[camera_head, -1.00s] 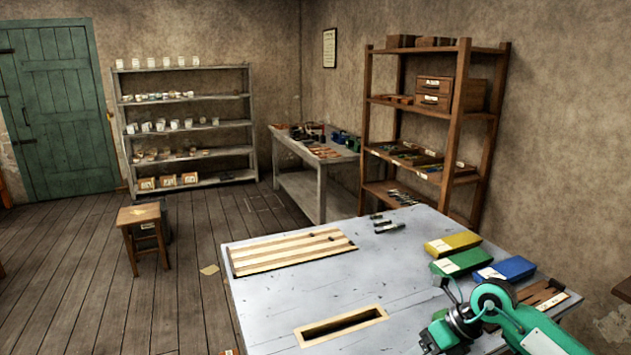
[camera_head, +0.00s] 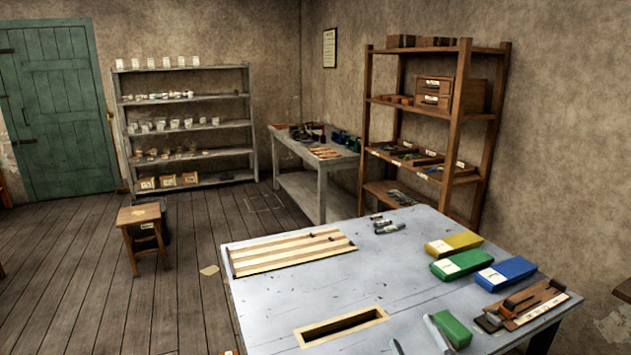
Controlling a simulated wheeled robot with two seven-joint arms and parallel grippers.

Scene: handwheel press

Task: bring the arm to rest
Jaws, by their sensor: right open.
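My right gripper (camera_head: 418,342) shows only at the bottom edge of the head view, as pale grey finger shapes a little apart. It is open, and nothing shows between the fingers. A small green block-like shape (camera_head: 455,328) is right beside it; I cannot tell whether it belongs to the gripper or lies on the table. The rest of my right arm is below the picture. The grey worktable (camera_head: 400,285) lies under and beyond the gripper. My left gripper is not in view.
A wood-framed slot (camera_head: 342,326) is left of the gripper. Yellow (camera_head: 454,243), green (camera_head: 462,262) and blue (camera_head: 506,273) boxes and a wooden rack (camera_head: 524,304) stand at the right. A slatted wooden tray (camera_head: 290,252) and small metal parts (camera_head: 388,226) lie farther back. The table's middle is clear.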

